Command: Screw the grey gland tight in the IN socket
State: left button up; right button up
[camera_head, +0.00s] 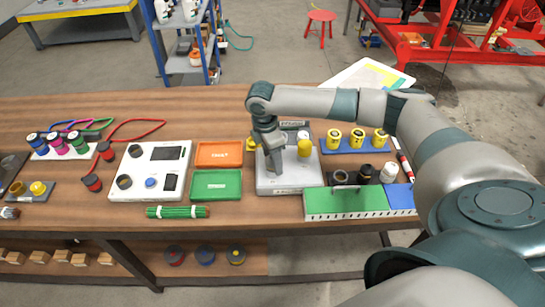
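My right arm reaches in from the right, and its gripper (273,160) points down over a light grey unit (308,179) on the bench. The fingertips are small and dark here, so I cannot tell whether they are open or shut. A yellow fitting (304,147) stands upright on the unit just right of the gripper. Another yellow part (251,145) shows just left of it. I cannot make out the grey gland; the gripper hides part of the unit's top. The IN marking is not readable. My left gripper is not in view.
A green and blue box (345,203) stands close right at the front edge. Behind it are several dark and white caps (365,173). A blue rack (355,145) holds yellow cups. Orange (219,153) and green (216,184) trays and a white device (150,168) lie left.

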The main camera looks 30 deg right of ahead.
jog(key=shift+f, duration=0.4)
jog(key=c, duration=1.2)
jog(key=shift+o, duration=1)
jog(key=shift+c, duration=0.7)
